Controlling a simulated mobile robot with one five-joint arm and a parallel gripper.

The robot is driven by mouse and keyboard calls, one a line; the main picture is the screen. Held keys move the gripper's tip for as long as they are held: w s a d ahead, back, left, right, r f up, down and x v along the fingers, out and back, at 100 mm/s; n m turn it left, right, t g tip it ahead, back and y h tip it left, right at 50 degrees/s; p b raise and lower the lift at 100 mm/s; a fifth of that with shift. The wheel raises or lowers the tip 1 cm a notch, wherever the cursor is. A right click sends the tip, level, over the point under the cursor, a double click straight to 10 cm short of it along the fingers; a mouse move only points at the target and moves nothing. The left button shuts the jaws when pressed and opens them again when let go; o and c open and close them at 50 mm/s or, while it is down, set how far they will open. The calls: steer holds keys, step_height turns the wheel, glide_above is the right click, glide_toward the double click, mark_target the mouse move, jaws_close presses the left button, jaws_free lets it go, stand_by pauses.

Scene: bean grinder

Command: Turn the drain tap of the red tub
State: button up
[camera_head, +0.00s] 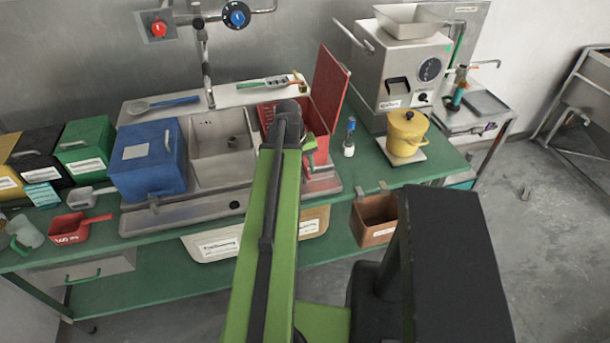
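The red tub (321,152) stands at the right end of the sink unit, largely behind my arm. Its red lid or side panel (333,85) stands up steeply at its right. The tub's drain tap cannot be made out; my arm covers much of the tub's front. My green arm reaches forward from the bottom of the picture, and its dark wrist is over the tub. My gripper (309,144) shows only as a small green part at the tub's front, and its fingers are hidden. Whether it touches the tub cannot be told.
Left of the tub are an open sink basin (207,143) and a blue tub (148,160). A small bottle (349,138), a yellow pot (406,134) and a grinder (402,65) stand to the right. A brown box (374,219) hangs at the bench's front edge.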

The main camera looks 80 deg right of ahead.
jaws_close()
steer(key=shift+w+a, duration=0.1)
stand_by(1.2)
steer(key=shift+d, duration=0.3)
steer(key=shift+w+a, duration=0.1)
steer(key=shift+a, duration=0.1)
